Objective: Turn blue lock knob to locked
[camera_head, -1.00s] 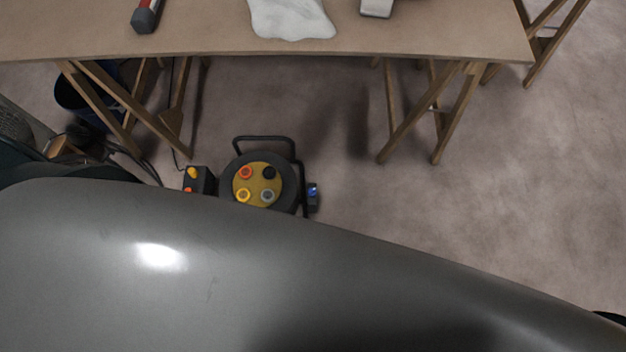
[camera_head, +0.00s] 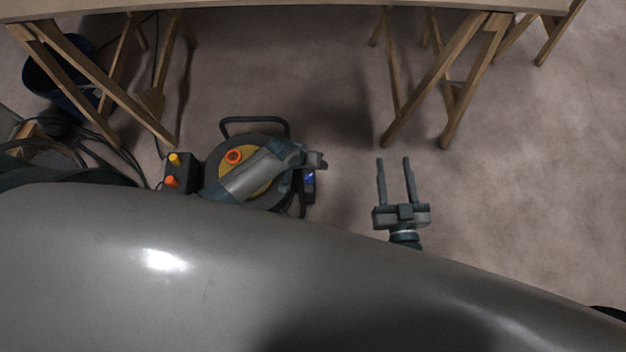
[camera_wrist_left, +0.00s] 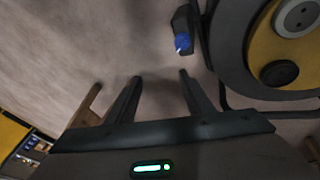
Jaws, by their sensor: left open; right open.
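The blue lock knob (camera_head: 309,179) sits on a small dark box at the right side of the cable reel. In the left wrist view the knob (camera_wrist_left: 182,42) has a white mark on it and lies a little beyond the fingertips. My left gripper (camera_head: 317,160) reaches across the reel and hangs close to the knob. The left wrist view shows its two fingers (camera_wrist_left: 160,77) apart, with nothing between them. My right gripper (camera_head: 393,160) is open and empty above the floor, to the right of the reel.
The cable reel (camera_head: 235,195) has a yellow face with sockets and a black handle. A dark box with orange and yellow knobs (camera_head: 180,182) stands left of it. Wooden trestles (camera_head: 440,75) carry the table (camera_head: 290,8). A blue bucket (camera_head: 45,85) and cables are at left. Floor at right is clear.

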